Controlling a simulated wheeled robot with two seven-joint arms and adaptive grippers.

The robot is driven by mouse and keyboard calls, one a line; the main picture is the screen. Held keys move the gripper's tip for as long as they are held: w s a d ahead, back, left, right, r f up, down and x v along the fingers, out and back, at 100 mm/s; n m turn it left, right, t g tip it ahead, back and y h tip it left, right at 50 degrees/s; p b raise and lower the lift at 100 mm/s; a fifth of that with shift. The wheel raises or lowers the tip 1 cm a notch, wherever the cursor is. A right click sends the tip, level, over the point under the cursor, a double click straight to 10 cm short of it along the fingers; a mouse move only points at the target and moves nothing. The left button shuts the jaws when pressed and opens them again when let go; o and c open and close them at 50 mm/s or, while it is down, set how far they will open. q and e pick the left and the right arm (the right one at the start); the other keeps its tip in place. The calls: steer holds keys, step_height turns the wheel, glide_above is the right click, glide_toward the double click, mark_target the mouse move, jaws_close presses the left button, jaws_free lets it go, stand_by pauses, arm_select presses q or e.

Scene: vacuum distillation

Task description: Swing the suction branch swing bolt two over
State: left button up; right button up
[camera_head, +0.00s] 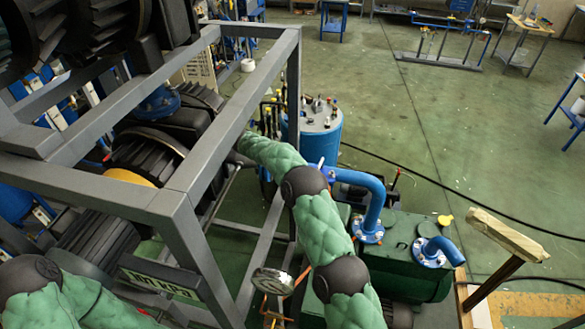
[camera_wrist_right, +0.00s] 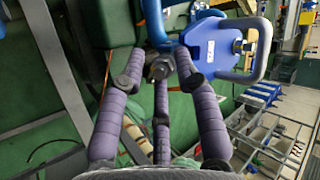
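A dark, bolt-like part (camera_wrist_right: 159,67) sits between and just beyond the tips, below a curved blue pipe (camera_wrist_right: 154,22). It may be the suction branch swing bolt two, but I cannot tell for sure. Contact with the fingers is unclear. In the head view, my green padded right arm reaches up and left behind the grey frame, and its gripper is not clearly visible. My left arm shows at the lower left; its gripper is out of view.
A grey steel frame (camera_head: 180,197) stands close to my right arm. A blue tank (camera_head: 322,138), blue pipes (camera_head: 372,205) and a green box-shaped unit (camera_head: 400,245) stand around the arm. In the wrist view, a blue bracket (camera_wrist_right: 218,42) is near the right finger.

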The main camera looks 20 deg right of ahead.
steer(key=shift+f, duration=0.1)
jaws_close()
steer(key=shift+d, duration=0.1)
steer(key=shift+s+d+r+t+y+p, duration=0.2)
steer(key=shift+d+r+t+y+p, duration=0.15)
steer(key=shift+r+y+p, duration=0.2)
steer(key=shift+s+d+r+m+t+y, duration=0.1)
steer(key=shift+d+r+m+t+y, duration=0.2)
steer(key=shift+y, duration=0.25)
steer(key=shift+a, duration=0.1)
